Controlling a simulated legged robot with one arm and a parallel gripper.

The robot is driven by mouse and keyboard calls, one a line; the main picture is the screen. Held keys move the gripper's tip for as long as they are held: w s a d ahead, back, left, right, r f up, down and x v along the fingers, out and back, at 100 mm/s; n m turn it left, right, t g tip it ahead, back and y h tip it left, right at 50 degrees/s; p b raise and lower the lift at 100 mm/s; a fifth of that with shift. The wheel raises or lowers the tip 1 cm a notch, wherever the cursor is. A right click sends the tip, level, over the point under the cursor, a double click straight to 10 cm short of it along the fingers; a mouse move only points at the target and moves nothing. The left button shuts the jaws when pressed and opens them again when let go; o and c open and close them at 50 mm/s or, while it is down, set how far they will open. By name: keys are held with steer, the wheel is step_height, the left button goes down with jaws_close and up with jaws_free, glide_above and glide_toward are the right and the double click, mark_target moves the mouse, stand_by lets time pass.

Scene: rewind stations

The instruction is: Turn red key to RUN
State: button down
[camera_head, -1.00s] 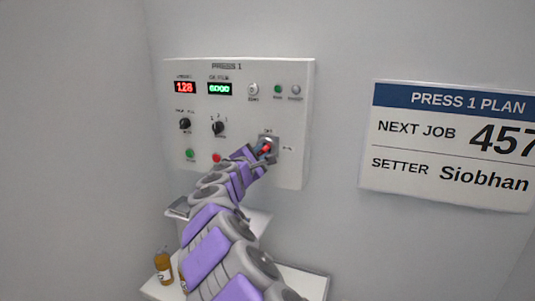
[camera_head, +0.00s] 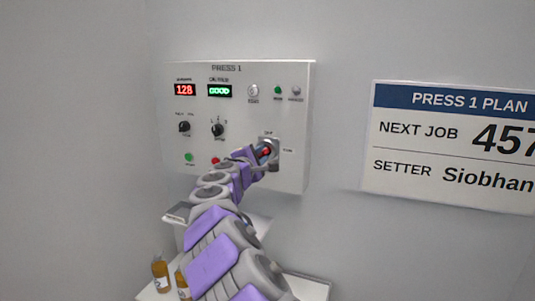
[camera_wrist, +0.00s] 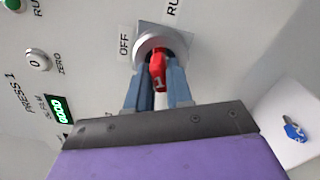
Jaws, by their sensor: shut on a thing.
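The red key (camera_wrist: 158,70), marked 1, sits in the round metal key switch (camera_wrist: 172,40) on the PRESS 1 panel (camera_head: 292,92). In the wrist view OFF is printed left of the switch and RUN, partly cut off, is above it. In the head view the red key (camera_head: 267,151) shows between the fingertips, with OFF above the switch and RUN to its right. My gripper (camera_wrist: 160,78) is shut on the red key, one blue-grey finger on each side. The key's exact turn angle is hard to tell.
A blue key (camera_wrist: 295,131) is at the right of the wrist view. Bottles (camera_head: 160,274) stand below. A PRESS 1 PLAN sign (camera_head: 450,145) hangs at right.

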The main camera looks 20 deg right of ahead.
steer(key=shift+f+m+b, duration=0.1)
steer(key=shift+m+b, duration=0.6)
steer(key=shift+b, duration=0.35)
steer(key=shift+m+b, duration=0.35)
steer(key=shift+m, duration=0.15)
steer(key=m, duration=0.3)
steer(key=shift+r, duration=0.2)
steer(key=c, duration=1.5)
jaws_free()
steer(key=shift+m, duration=0.4)
steer(key=o, duration=0.6)
steer(key=shift+c, duration=0.2)
